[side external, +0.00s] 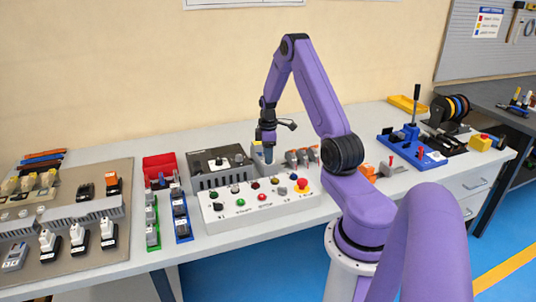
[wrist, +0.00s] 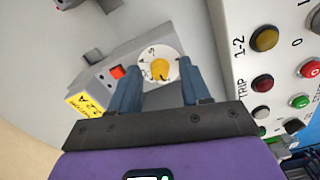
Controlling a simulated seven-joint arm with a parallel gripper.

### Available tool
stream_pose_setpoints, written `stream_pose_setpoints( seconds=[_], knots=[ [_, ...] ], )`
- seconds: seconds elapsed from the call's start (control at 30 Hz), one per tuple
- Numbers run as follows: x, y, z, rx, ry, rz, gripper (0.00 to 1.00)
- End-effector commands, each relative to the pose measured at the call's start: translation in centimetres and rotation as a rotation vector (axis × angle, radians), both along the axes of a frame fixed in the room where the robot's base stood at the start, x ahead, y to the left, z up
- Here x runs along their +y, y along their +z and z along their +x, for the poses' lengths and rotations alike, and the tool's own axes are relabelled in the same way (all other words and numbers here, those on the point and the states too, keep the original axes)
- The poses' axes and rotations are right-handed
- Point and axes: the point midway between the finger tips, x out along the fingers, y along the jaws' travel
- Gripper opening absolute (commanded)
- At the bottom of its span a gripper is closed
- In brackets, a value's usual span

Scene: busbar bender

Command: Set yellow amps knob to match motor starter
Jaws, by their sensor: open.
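The yellow knob (wrist: 160,68) sits on a round white dial (wrist: 147,58) with small printed marks, on a grey device (wrist: 92,80). The dial marks and knob pointer are too small to read surely. The device also carries a red-orange button (wrist: 117,71) and a yellow label (wrist: 88,103) with black print, seemingly "MOTOR" and "2.2 A". My gripper (wrist: 158,78) is open, one blue finger on each side of the dial, with the knob between them in the picture; contact cannot be told. In the side view my gripper (side external: 268,157) points down behind the white control box and hides the knob.
The white control box (side external: 262,205) with coloured buttons stands close in front of my gripper; it fills the right of the wrist view (wrist: 240,75). A dark-topped grey unit (side external: 215,165) stands to the left, and grey-orange parts (side external: 302,157) to the right.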

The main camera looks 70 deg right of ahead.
Motion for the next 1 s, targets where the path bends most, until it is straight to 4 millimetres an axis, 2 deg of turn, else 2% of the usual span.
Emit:
stream_pose_setpoints(
  seconds=[0.23, 0.27, 0.3, 0.4, 0.77, 1.0],
  knots=[
    [-0.01, -0.06, 0.03, 0.000, 0.000, -0.001, 0.47],
    [-0.02, -0.06, 0.02, 0.000, 0.000, -0.001, 0.41],
    [-0.01, -0.05, 0.02, 0.000, 0.000, -0.001, 0.28],
    [-0.01, -0.05, 0.03, 0.000, 0.000, -0.001, 0.00],
    [0.02, -0.03, 0.05, 0.000, -0.035, -0.001, 0.00],
    [0.04, -0.02, 0.08, 0.000, -0.168, -0.001, 0.00]
  ],
)
